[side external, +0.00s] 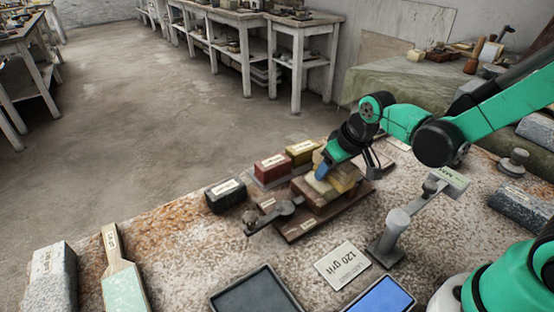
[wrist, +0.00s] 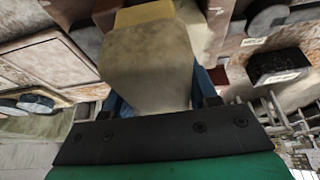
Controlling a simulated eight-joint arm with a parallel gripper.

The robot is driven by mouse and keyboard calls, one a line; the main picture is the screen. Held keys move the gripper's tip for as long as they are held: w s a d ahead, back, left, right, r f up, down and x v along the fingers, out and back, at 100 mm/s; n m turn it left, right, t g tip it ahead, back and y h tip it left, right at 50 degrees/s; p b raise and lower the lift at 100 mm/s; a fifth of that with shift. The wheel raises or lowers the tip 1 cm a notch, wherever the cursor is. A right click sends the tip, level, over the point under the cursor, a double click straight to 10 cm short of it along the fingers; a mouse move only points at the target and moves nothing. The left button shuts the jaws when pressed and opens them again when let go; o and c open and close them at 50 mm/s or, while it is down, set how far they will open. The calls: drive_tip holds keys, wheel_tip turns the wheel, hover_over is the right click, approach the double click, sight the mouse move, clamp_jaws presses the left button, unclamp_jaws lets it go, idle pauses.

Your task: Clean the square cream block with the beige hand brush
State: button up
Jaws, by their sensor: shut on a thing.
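My gripper (side external: 322,168) is tilted down over the middle of the bench, its blue fingers shut on the beige hand brush. In the wrist view the brush (wrist: 150,72) is a pale, blocky body between the fingers, with an ochre strip at its far end. A pale surface shows behind the brush in the wrist view (wrist: 192,28). I cannot tell whether the brush touches the block.
Black (side external: 225,195), red (side external: 271,167) and yellow-brown (side external: 301,152) labelled blocks stand behind the stand. A grey metal post (side external: 393,236) is close on the right. A "120 grit" card (side external: 342,265), dark tray (side external: 255,294) and blue tray (side external: 381,298) lie in front.

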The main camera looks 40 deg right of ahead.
sight(321, 148)
drive_tip(key=shift+w, duration=0.1)
drive_tip(key=shift+w, duration=2.15)
drive_tip(key=shift+s, duration=0.1)
idle(0.7)
drive_tip(key=shift+s+r, duration=0.7)
drive_tip(key=shift+s, duration=0.35)
drive_tip(key=shift+f, duration=0.7)
